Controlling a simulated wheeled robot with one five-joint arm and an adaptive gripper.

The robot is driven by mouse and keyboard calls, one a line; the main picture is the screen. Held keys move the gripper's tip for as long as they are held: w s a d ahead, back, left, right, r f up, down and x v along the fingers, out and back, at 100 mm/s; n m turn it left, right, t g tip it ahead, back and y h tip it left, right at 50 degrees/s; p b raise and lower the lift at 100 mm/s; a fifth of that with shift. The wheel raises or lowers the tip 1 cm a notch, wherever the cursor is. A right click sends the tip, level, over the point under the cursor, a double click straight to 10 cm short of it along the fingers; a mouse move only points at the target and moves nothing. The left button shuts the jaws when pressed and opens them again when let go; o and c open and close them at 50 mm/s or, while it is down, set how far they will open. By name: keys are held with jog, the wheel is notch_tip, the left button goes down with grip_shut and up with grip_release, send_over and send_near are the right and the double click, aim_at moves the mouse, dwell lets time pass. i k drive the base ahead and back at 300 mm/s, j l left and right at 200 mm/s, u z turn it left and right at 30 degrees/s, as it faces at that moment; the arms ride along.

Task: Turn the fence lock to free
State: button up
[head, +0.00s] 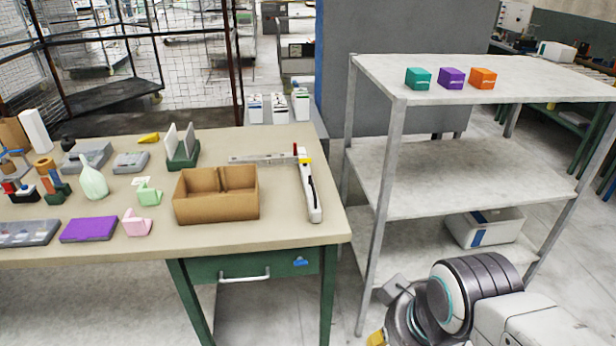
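A tool with a flat metal rule (262,159) and a long white arm (314,192) lies at the right end of the workbench top. A red and yellow piece (304,156) sits where the two meet; it looks like the fence lock, but its setting is too small to tell. My arm shows at the lower right, beyond the bench's right end and apart from the tool. Only a dark, yellow-tipped part of my gripper (380,337) shows at the bottom edge. Its fingers are cut off or hidden, so its opening cannot be seen.
An open cardboard box (216,207) stands left of the white arm. A green holder (183,160) with upright plates stands behind it. A shelf rack (385,190) with teal, purple and orange boxes on top stands right of the bench. A drawer (250,272) is under the bench top.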

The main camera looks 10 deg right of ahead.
aim_at(305, 160)
jog(key=i+j, duration=0.1)
jog(key=i, duration=0.55)
jog(key=i+j, duration=0.1)
jog(key=i, duration=0.5)
